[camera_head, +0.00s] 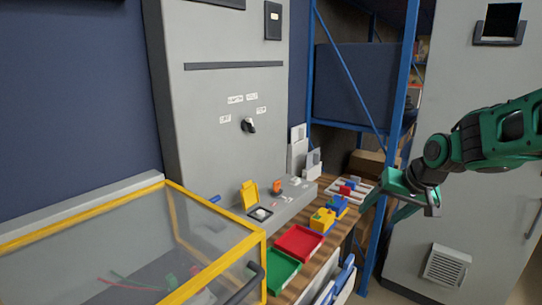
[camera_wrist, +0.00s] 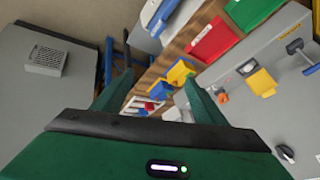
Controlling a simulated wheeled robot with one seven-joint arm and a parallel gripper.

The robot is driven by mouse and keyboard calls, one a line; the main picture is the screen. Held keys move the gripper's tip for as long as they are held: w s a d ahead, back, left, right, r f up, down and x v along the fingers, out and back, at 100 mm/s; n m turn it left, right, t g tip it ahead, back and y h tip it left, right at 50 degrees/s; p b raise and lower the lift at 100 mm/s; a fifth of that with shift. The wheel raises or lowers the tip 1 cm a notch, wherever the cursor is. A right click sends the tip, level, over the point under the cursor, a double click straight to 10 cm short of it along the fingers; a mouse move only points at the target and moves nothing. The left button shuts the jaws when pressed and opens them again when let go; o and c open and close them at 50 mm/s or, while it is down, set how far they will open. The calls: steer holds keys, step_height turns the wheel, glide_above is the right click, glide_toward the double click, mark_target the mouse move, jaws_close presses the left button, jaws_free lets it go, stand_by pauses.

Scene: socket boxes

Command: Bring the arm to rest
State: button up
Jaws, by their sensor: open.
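My green arm comes in from the right in the head view. My gripper (camera_head: 400,203) hangs in the air at the right end of the wooden bench, in front of the blue shelf frame. In the wrist view my gripper (camera_wrist: 158,88) shows two green fingers spread apart, with nothing held between them. The bench with its coloured parts lies beyond the fingers, apart from them.
A yellow-framed clear box (camera_head: 215,240) stands at the lower left. Green (camera_head: 285,272) and red (camera_head: 299,243) trays and yellow-blue blocks (camera_head: 323,219) line the bench (camera_head: 337,238). A grey cabinet (camera_head: 230,140) with a dial and a blue shelf frame (camera_head: 403,90) stand behind.

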steer(key=s+d+f+m+g, duration=0.1)
steer(key=s+d+g, duration=0.1)
steer(key=s, duration=0.9)
steer(key=s+d+f+m+g+h, duration=0.1)
steer(key=s+d, duration=0.4)
steer(key=s, duration=0.6)
steer(key=s+d+f+m+g, duration=0.1)
steer(key=s+d+f+g, duration=0.1)
steer(key=s, duration=0.9)
steer(key=shift+d+f+m+g+h, duration=0.2)
steer(key=shift+d+m+g+h, duration=0.3)
steer(key=shift+d, duration=0.65)
steer(key=shift+w+f, duration=0.25)
steer(key=shift+w, duration=0.45)
